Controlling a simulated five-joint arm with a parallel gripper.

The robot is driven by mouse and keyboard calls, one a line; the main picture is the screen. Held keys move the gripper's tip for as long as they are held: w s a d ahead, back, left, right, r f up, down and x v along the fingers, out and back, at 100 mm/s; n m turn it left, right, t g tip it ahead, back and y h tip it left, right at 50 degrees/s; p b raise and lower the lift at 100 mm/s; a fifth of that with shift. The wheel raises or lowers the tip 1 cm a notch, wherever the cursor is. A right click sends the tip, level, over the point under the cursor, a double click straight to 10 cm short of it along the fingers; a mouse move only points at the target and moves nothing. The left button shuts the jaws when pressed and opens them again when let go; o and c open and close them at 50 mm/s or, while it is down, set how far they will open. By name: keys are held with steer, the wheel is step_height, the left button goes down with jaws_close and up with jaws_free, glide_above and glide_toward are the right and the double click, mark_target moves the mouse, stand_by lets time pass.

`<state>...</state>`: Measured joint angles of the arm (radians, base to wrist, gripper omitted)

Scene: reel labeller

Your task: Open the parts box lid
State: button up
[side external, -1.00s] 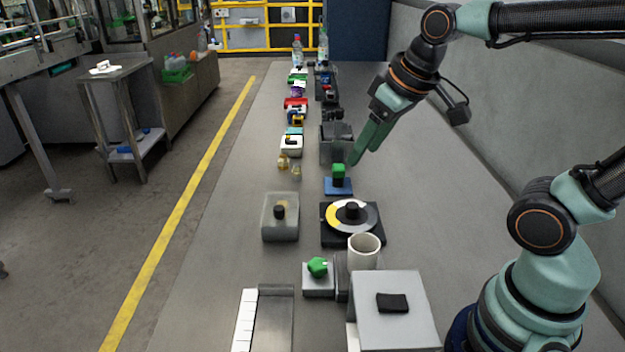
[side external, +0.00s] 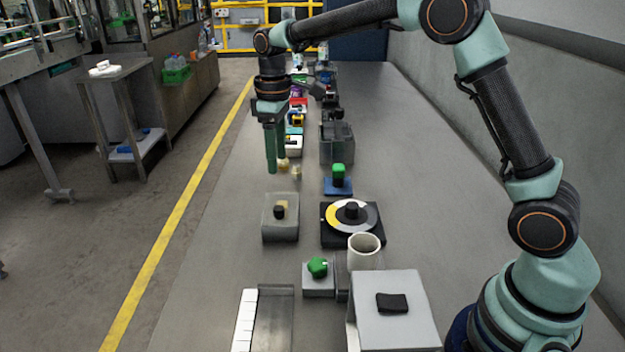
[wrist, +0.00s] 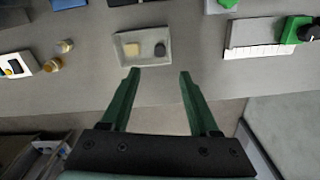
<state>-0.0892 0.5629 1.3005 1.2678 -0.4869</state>
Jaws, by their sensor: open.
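The parts box, a pale grey box (side external: 265,235), stands on the bench left of the round dial. A black knob (side external: 279,212) and a tan block show within its outline. The wrist view shows the box (wrist: 122,57), the knob (wrist: 160,49) and the block (wrist: 131,48) side by side. I cannot tell whether a clear lid covers the block. My gripper (side external: 276,166) points down above the bench, behind the box in the side view and apart from it. Its green fingers are open and empty in the wrist view (wrist: 158,72).
A black-based round dial (side external: 327,236) and a white cup (side external: 364,252) stand right of the box. Small brass pieces (side external: 296,171) lie near my gripper. The bench left of the box is clear.

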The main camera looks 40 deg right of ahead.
mark_target(279, 207)
steer(key=f, duration=1.2)
steer(key=shift+w+a+f, duration=0.1)
steer(key=shift+w+f, duration=0.1)
steer(key=shift+f, duration=0.2)
jaws_close()
steer(key=shift+r, duration=0.1)
stand_by(0.8)
